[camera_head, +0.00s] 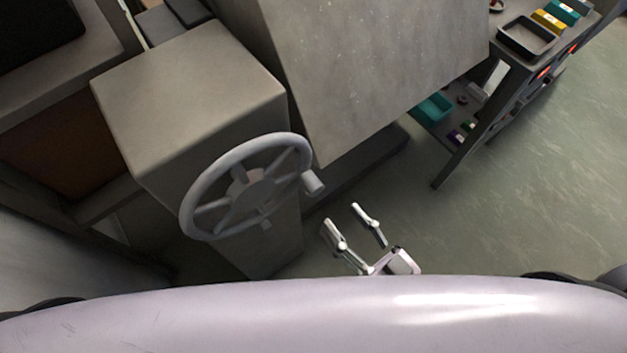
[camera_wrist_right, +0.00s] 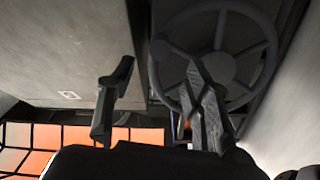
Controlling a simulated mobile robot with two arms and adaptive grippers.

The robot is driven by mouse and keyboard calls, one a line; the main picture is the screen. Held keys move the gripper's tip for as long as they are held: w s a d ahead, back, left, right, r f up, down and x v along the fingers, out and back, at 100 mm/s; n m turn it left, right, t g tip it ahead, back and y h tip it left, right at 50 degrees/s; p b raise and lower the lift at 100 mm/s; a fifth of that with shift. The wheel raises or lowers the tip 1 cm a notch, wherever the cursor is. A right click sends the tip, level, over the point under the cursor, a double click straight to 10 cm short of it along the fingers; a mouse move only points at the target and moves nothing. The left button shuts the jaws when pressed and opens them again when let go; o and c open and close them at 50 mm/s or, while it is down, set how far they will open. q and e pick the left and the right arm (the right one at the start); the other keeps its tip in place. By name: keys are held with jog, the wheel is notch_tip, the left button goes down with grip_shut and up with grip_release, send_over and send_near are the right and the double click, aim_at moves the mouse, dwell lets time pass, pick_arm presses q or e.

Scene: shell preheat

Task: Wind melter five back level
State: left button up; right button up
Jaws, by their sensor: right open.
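A grey spoked handwheel (camera_head: 250,187) is mounted on the side of a grey box-shaped housing (camera_head: 190,95). A crank knob (camera_head: 313,183) sticks out from the right side of its rim. My right gripper (camera_head: 342,217) is open and empty, low and to the right of the wheel, apart from the knob. In the right wrist view the wheel (camera_wrist_right: 222,50) shows at upper right, partly behind one finger of my right gripper (camera_wrist_right: 158,68). A large grey metal body (camera_head: 375,70) stands right of the housing; no number is readable on it. My left gripper is out of view.
A dark rack (camera_head: 470,135) with a black tray (camera_head: 527,38) and coloured boxes stands at upper right. Open floor (camera_head: 510,210) lies right of my gripper. A glowing orange grid (camera_wrist_right: 80,138) shows at lower left in the right wrist view.

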aim_at(319, 191)
jog(key=p+x, duration=0.1)
jog(key=x, duration=0.9)
jog(key=shift+s, duration=0.1)
jog(key=shift+c, duration=0.3)
jog(key=shift+d, duration=0.1)
grip_shut()
